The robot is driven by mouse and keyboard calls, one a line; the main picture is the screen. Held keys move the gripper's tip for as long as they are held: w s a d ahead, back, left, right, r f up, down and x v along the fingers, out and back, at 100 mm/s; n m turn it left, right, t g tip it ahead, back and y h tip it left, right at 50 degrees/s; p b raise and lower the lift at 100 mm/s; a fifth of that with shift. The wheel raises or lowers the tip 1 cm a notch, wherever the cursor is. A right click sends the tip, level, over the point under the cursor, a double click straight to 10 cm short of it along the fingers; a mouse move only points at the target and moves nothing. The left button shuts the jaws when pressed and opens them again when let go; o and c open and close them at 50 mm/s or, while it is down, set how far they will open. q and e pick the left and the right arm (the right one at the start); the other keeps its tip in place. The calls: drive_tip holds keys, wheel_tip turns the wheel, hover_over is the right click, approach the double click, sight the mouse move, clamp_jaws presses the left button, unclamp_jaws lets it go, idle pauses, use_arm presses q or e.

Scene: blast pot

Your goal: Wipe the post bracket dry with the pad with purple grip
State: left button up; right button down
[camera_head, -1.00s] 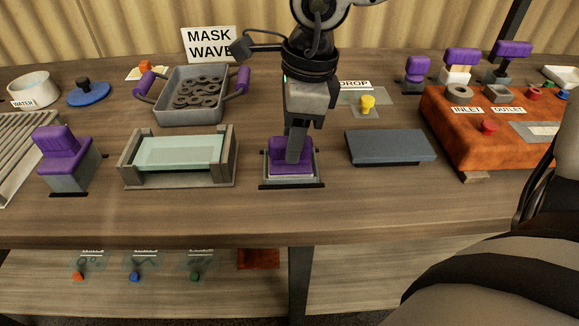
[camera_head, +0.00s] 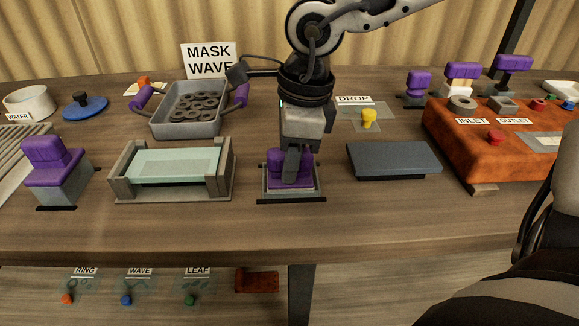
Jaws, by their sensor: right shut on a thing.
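My right gripper (camera_head: 290,178) comes down from above and is shut on the purple grip of a pad (camera_head: 303,170). The pad sits in a shallow pale tray with a dark base (camera_head: 291,199) at the middle of the table. The fingers hide part of the grip, and the pad's underside is hidden. Another purple-gripped block (camera_head: 52,170) stands on the left. I cannot tell for sure which thing is the post bracket. My left gripper is not in view.
A frame with a pale green plate (camera_head: 175,163) stands left of the gripper, and a grey slab (camera_head: 393,158) lies right. Behind are a grey pan of rings (camera_head: 188,125) and a yellow knob (camera_head: 369,117). A rusty orange box (camera_head: 465,150) fills the right. The table's front strip is clear.

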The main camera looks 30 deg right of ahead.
drive_tip(key=shift+r+p, duration=0.65)
drive_tip(key=shift+r, duration=0.5)
drive_tip(key=shift+r+p, duration=0.6)
drive_tip(key=shift+r, duration=0.65)
drive_tip(key=shift+f, duration=0.1)
